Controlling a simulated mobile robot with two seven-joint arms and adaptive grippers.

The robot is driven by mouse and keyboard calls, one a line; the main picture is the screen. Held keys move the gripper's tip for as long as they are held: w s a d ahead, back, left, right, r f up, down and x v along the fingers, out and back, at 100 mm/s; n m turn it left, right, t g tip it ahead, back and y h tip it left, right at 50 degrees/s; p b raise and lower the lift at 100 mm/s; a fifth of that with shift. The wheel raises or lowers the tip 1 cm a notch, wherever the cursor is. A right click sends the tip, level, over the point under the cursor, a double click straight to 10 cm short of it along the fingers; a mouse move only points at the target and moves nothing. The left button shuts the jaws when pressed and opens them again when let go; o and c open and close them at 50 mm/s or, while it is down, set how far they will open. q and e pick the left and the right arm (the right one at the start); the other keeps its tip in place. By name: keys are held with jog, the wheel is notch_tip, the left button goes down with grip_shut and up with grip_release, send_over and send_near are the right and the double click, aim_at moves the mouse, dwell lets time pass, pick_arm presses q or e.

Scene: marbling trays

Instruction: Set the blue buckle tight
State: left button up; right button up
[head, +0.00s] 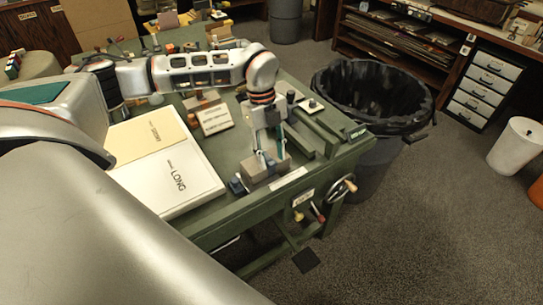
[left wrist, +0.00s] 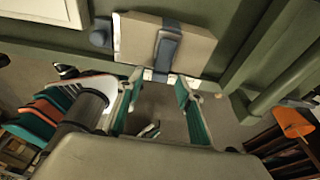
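A grey block (head: 262,172) sits near the front edge of the green bench. It also shows at the top of the left wrist view (left wrist: 200,42). A blue-grey strap piece, apparently the blue buckle (left wrist: 167,48), runs over the block's middle. A blue knob (head: 237,186) is at the block's left end, also in the left wrist view (left wrist: 100,33). My left gripper (head: 271,157) points down over the block. In the left wrist view its teal-padded fingers (left wrist: 160,76) are apart, with the strap's lower end between the tips. I cannot tell whether they touch. My right gripper is not in view.
A white board marked LONG (head: 185,192) lies left of the block on the bench. A small sign block (head: 213,118) stands behind it. Green rails (head: 315,128) are to the right. A handwheel (head: 341,190) sticks out in front. A black-lined bin (head: 370,95) stands beyond the right edge.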

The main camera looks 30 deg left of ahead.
aim_at(266, 158)
pick_arm(q)
jog(key=s+v, duration=0.1)
jog(key=v, duration=1)
jog(key=shift+w+r, duration=0.2)
jog(key=shift+w, duration=0.25)
jog(key=shift+s, duration=0.1)
